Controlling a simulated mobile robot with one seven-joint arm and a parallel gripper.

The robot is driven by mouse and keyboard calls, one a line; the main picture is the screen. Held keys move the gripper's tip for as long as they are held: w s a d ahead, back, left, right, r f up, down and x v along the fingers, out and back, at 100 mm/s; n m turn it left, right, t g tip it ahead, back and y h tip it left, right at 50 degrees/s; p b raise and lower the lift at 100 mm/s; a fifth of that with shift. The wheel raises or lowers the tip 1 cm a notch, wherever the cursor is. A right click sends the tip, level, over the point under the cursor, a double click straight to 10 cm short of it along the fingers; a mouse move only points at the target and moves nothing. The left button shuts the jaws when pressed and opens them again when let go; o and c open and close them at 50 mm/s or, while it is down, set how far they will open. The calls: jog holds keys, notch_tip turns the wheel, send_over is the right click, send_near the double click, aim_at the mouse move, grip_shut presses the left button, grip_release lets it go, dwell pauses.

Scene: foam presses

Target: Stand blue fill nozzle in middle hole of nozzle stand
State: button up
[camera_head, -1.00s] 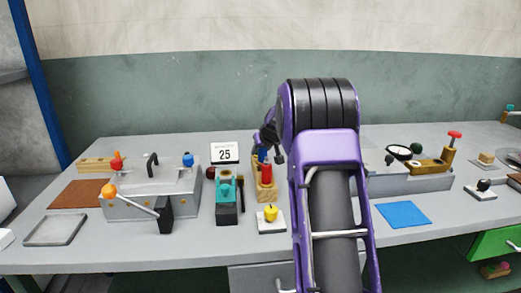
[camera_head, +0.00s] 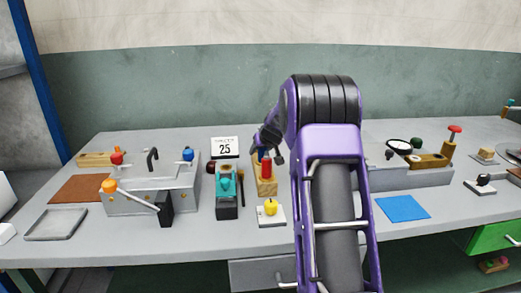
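The nozzle stand (camera_head: 266,188) is a light wooden block at the middle of the bench, left of my arm. A small part of the blue fill nozzle (camera_head: 260,155) shows behind the red one, just below my gripper. My gripper (camera_head: 269,153) points down over the far part of the stand. The fingers are small and partly hidden, so I cannot tell whether they grip the blue nozzle. The stand's middle hole and the blue nozzle's lower end are hidden.
A teal-topped device (camera_head: 226,189) stands close left of the stand, and a yellow knob on a white base (camera_head: 271,211) in front. A calendar card (camera_head: 225,148) is behind. A grey press (camera_head: 150,190) is at left. A blue mat (camera_head: 403,214) lies right of my arm.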

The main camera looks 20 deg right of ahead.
jog(key=shift+o, duration=0.9)
jog(key=v, duration=1.7)
jog(key=shift+r+p, duration=0.15)
jog(key=shift+p, duration=0.15)
jog(key=shift+s, duration=0.1)
